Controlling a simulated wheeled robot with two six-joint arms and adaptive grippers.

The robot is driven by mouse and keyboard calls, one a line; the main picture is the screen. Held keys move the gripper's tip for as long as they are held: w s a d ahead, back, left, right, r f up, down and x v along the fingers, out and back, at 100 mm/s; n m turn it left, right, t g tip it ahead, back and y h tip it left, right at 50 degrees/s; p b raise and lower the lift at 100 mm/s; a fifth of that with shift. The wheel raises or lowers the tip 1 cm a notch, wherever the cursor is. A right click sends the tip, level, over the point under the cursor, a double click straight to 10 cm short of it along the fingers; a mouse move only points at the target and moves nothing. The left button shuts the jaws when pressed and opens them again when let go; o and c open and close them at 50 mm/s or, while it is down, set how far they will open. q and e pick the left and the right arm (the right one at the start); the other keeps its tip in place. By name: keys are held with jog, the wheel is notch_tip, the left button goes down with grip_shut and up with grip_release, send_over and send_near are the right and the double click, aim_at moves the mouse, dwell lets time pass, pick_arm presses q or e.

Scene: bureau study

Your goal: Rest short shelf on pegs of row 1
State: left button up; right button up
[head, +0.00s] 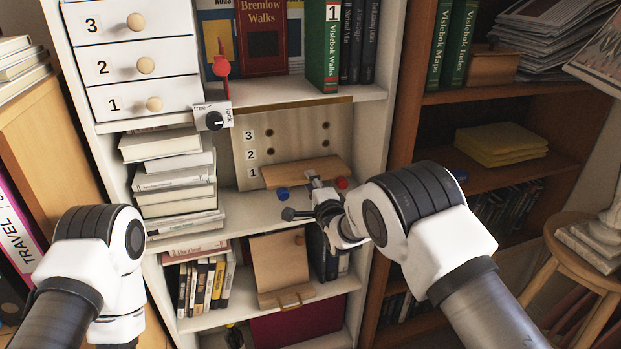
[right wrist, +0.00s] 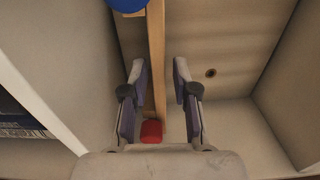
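The short shelf (head: 303,171) is a light wooden board in the middle bay, level with the label 1. A blue peg end (head: 283,193) and a red one (head: 342,183) show just below its front edge, and the board appears to lie over them. My right gripper (head: 314,178) is at the board's front edge. In the right wrist view its open fingers (right wrist: 159,82) stand either side of the board's thin edge (right wrist: 156,50), with gaps showing. The red peg (right wrist: 151,132) and blue peg (right wrist: 127,4) show there too. My left gripper is out of view.
The bay's back panel (head: 295,140) has holes beside labels 2 and 3. Stacked books (head: 175,185) stand left of the bay. A small free/lock dial (head: 214,120) sits above left. A wooden flap (head: 280,265) is below. The bay's side wall (head: 370,130) is close to my right gripper.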

jog(key=shift+p+v, duration=1.45)
jog(key=shift+v, duration=0.7)
jog(key=o, duration=0.6)
jog(key=p+v, duration=0.3)
jog(key=v, duration=0.2)
